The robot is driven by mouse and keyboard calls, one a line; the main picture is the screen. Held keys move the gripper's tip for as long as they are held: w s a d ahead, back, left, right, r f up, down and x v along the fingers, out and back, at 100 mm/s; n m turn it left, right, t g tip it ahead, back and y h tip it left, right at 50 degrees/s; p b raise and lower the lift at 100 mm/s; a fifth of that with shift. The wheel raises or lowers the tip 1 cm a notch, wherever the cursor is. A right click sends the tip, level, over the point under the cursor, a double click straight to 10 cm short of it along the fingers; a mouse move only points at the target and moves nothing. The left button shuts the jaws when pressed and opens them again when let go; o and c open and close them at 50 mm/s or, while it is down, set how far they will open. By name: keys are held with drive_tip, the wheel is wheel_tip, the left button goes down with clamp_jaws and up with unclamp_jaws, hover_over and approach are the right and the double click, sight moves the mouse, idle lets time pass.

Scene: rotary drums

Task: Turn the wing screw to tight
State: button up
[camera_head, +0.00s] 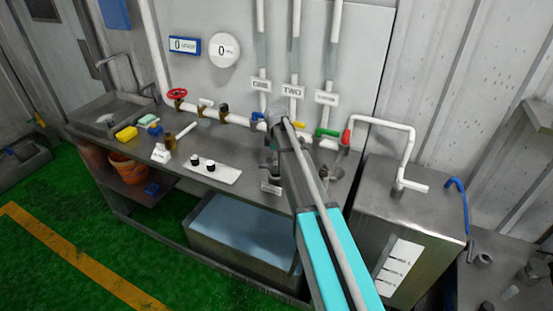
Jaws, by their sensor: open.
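My arm reaches up from the bottom over the workbench (215,152). My gripper (271,162) points down near the bench's middle, small, dark and partly hidden by my arm; it is open. I cannot make out the wing screw for certain. A small white label (271,187) stands just below the gripper. A small grey metal fitting (335,173) stands on the bench to the right of my arm. Whether the gripper touches anything is hidden.
White pipes with a red handwheel (177,93), a green handle (327,133) and a red handle (346,137) run behind the bench. A white plate with black knobs (217,172) lies left of the gripper. A metal cabinet (430,205) stands right.

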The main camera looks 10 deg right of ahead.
clamp_jaws()
drive_tip(key=shift+m, duration=0.4)
drive_tip(key=m, duration=0.9)
drive_tip(key=shift+m, duration=0.3)
drive_tip(key=m, duration=1.1)
idle(0.3)
